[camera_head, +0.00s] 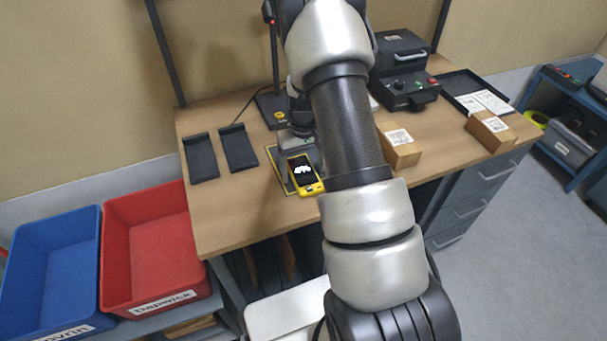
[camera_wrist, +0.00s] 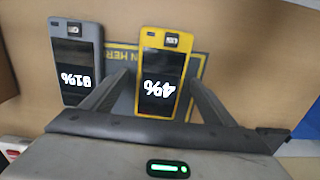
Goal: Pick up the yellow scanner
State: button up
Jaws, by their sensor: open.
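The yellow scanner (camera_head: 305,189) lies face up on the wooden desk, on a mat with a yellow border. In the wrist view the yellow scanner (camera_wrist: 184,43) shows a dark screen reading 4%, upside down. My gripper (camera_wrist: 158,84) is open, with one finger on each side of the yellow scanner's lower part. I cannot tell whether the fingers touch it. A grey scanner (camera_wrist: 76,34) lies beside it, just left of the left finger. In the head view my gripper (camera_head: 298,160) is above the mat, partly hidden by my arm.
Two black trays (camera_head: 200,157) (camera_head: 238,148) lie on the desk at left. Brown boxes (camera_head: 400,155) (camera_head: 490,136) and a black machine (camera_head: 403,72) stand at right. A red bin (camera_head: 150,245) and a blue bin (camera_head: 55,262) stand lower left.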

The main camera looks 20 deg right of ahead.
jog(key=c, duration=1.3)
jog(key=shift+r, duration=0.1)
